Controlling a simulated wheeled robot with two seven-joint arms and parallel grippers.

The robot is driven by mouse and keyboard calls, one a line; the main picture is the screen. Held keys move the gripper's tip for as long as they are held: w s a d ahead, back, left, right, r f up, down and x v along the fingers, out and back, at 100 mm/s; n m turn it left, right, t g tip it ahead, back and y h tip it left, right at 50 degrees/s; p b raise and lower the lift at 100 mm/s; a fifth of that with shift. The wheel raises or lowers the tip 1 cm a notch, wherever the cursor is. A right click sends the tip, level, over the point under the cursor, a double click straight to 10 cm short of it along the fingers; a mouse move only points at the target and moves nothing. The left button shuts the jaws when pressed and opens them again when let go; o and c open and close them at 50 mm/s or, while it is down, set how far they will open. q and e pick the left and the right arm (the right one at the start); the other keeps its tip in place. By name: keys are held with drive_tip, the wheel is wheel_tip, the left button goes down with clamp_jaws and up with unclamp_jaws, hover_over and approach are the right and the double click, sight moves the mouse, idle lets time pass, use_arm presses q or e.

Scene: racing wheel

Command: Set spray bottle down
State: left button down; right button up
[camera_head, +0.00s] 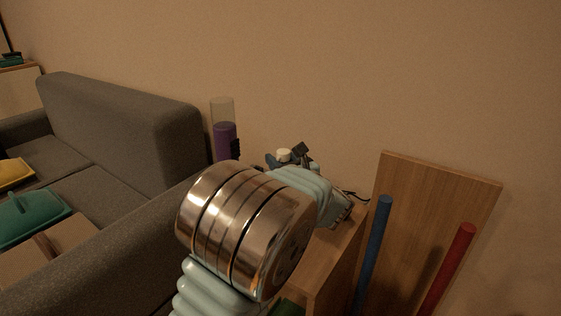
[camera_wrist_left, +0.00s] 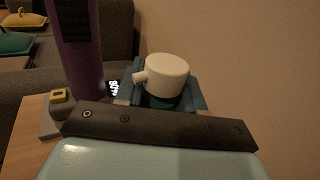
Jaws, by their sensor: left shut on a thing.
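The spray bottle's white head with a short nozzle (camera_wrist_left: 165,76) shows in the left wrist view, with a bit of green body below it. The bottle looks upright. Its lower part is hidden behind my gripper and wrist, so I cannot tell whether it touches the table. My right gripper is not in view.
A wooden side table (camera_head: 340,247) stands against the wall; it also shows in the wrist view (camera_wrist_left: 28,135). A purple cylinder (camera_head: 224,140) stands close by, with a lit clock display (camera_wrist_left: 113,88) and a small grey-yellow item (camera_wrist_left: 56,112). A grey sofa (camera_head: 120,115) is left.

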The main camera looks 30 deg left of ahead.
use_arm(q)
drive_tip(key=c, duration=1.1)
unclamp_jaws()
drive_tip(key=shift+f, duration=0.1)
drive_tip(key=o, duration=0.4)
